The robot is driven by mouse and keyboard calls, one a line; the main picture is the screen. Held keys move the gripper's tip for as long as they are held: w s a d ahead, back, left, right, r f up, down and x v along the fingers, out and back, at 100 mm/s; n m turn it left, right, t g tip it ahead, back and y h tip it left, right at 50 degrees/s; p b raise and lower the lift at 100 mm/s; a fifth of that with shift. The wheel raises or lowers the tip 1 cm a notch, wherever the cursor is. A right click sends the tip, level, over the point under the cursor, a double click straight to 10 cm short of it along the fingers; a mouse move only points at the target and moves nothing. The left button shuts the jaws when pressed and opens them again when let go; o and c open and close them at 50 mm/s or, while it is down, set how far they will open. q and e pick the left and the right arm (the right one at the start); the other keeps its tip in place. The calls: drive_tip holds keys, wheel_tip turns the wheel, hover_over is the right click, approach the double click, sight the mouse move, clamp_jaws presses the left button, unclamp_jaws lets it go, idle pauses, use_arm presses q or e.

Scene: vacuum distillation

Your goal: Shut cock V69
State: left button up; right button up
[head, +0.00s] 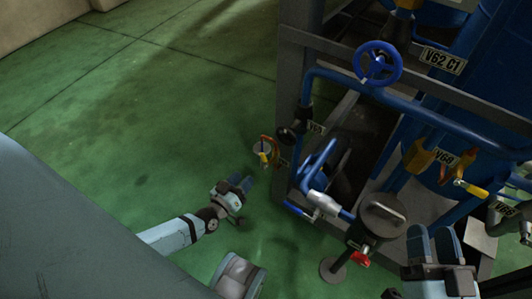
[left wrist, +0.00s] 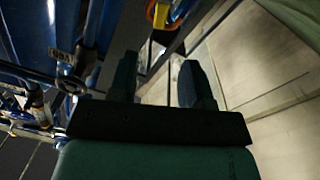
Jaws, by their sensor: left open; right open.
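No tag clearly reads V69. In the left wrist view, an orange-yellow part (left wrist: 164,14) shows at the top, beyond my open fingers.
A blue handwheel (head: 378,64) stands beside a tag (head: 442,60) reading V62 C1. Blue pipes, a red-handled valve (head: 359,257) and a lidded grey vessel (head: 382,215) crowd the right side. Green floor (head: 120,110) is clear on the left.

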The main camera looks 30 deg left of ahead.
sight(262, 157)
use_arm(q)
drive_tip(key=w+b, duration=0.1)
drive_tip(key=w, duration=0.3)
drive_tip(key=w+b, duration=0.1)
drive_tip(key=w, duration=0.3)
drive_tip(key=w+d+b, duration=0.1)
drive_tip(key=w, duration=0.2)
drive_tip(key=shift+w, duration=0.4)
use_arm(e)
drive_tip(key=shift+a+f+g+y, duration=0.15)
drive_tip(key=shift+a+f+g, duration=0.1)
drive_tip(key=shift+f, duration=0.4)
drive_tip(key=shift+a+f+g+y, duration=0.15)
drive_tip(key=shift+f+g, duration=0.1)
drive_tip(key=shift+f, duration=0.35)
use_arm(q)
clamp_jaws()
use_arm(e)
drive_tip(key=shift+d, duration=0.1)
